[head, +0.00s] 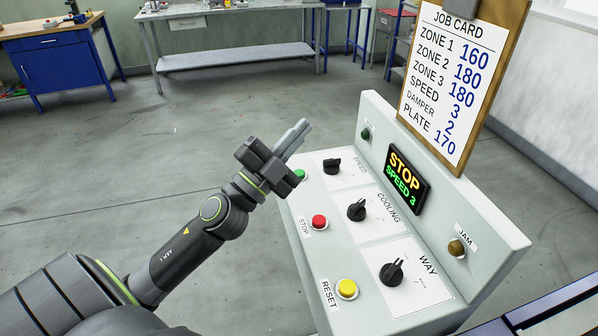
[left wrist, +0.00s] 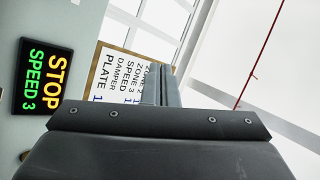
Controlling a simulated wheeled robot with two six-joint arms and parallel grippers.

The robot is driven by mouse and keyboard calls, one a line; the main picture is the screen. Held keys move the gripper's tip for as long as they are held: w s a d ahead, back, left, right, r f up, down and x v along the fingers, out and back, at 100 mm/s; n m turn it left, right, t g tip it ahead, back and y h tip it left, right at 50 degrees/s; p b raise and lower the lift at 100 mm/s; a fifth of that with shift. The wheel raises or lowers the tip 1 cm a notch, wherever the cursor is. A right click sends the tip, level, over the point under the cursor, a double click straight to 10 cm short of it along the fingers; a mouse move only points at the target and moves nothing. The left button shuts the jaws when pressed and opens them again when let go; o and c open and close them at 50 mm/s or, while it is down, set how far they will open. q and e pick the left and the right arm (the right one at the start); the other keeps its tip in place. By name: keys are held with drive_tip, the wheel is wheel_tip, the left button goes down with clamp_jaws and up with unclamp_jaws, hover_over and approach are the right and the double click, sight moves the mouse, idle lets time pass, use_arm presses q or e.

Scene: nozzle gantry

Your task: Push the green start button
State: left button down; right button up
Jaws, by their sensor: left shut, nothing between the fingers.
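The green start button (head: 300,174) is on the sloped top of the grey control console (head: 335,255), at its far left corner. It is partly hidden behind my left gripper (head: 301,133). My left gripper is shut and empty, with its fingers pointing up and away, above and beside the button. The two do not look to be touching, though the exact gap is hard to tell. In the left wrist view the shut fingers (left wrist: 162,85) point toward the job card, and the green button is not visible. My right gripper is not in view.
The console also has a red stop button (head: 319,222), a yellow reset button (head: 347,288), black knobs (head: 356,210) and a display (head: 408,180) reading STOP, SPEED 3. A job card (head: 450,75) stands behind the upright panel. Open floor lies left of the console; benches stand far back.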

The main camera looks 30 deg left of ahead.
use_arm(q)
drive_tip(key=w+d+m+g+h, duration=0.1)
drive_tip(key=d+m+g+h, duration=0.75)
drive_tip(key=m+g, duration=0.8)
drive_tip(key=w+a+f+m+t+y, duration=0.1)
drive_tip(key=w+a+y, duration=0.2)
drive_tip(key=a+y, duration=0.7)
drive_tip(key=shift+w+a, duration=0.3)
drive_tip(key=shift+a, duration=0.95)
drive_tip(key=shift+f+m, duration=0.2)
drive_tip(key=shift+m, duration=0.05)
drive_tip(key=b, duration=0.6)
hover_over(299, 174)
drive_tip(key=f, duration=0.8)
drive_tip(key=shift+s+a, duration=0.3)
drive_tip(key=shift+a, duration=0.1)
drive_tip(key=shift+f, duration=0.3)
